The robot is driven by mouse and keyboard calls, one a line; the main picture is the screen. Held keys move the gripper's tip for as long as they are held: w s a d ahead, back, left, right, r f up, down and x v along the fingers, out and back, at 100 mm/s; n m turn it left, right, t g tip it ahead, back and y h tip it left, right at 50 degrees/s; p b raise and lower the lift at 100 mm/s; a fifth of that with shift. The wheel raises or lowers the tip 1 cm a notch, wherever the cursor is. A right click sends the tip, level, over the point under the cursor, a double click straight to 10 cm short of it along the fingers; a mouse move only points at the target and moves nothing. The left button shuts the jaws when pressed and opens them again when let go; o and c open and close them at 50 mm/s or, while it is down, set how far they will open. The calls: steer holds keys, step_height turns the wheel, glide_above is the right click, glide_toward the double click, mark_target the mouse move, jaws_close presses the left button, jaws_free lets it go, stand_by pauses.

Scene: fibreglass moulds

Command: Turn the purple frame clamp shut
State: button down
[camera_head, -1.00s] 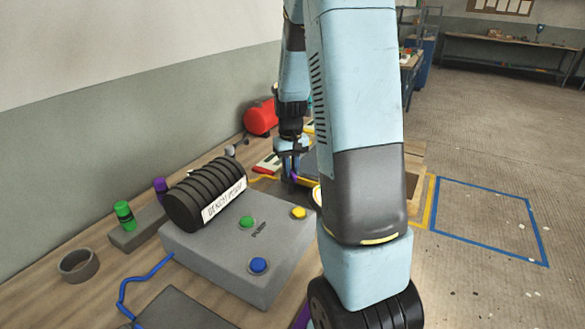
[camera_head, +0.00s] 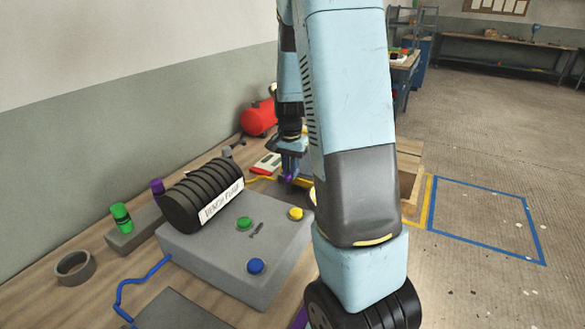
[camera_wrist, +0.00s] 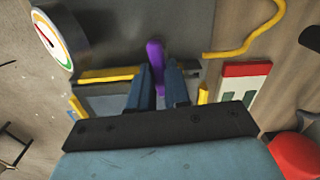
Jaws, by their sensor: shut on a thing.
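The purple frame clamp (camera_wrist: 154,52) shows as an upright purple lever in the wrist view, between the tips of my gripper (camera_wrist: 160,72). My gripper is shut on it. In the head view my gripper (camera_head: 291,166) points down at the bench, and a small purple piece of the clamp (camera_head: 289,178) shows at its tips. A grey frame with yellow edge bars (camera_wrist: 108,75) lies under the fingers. The clamp's base and most of the frame are hidden, and I cannot tell the lever's angle on the frame.
A round gauge (camera_wrist: 52,38) stands close left of the fingers in the wrist view. A red-and-white box (camera_wrist: 243,82), yellow hose (camera_wrist: 247,38) and red tank (camera_head: 258,118) are near. A grey button box (camera_head: 220,262) and black ribbed cylinder (camera_head: 200,195) stand in front.

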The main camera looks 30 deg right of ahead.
steer(key=shift+w+a+r+m, duration=0.1)
steer(key=shift+w+m, duration=0.1)
steer(key=shift+m, duration=0.2)
steer(key=c, duration=1.1)
jaws_free()
steer(key=shift+s, duration=0.1)
step_height(320, 180, up, 14)
steer(key=shift+f, duration=0.2)
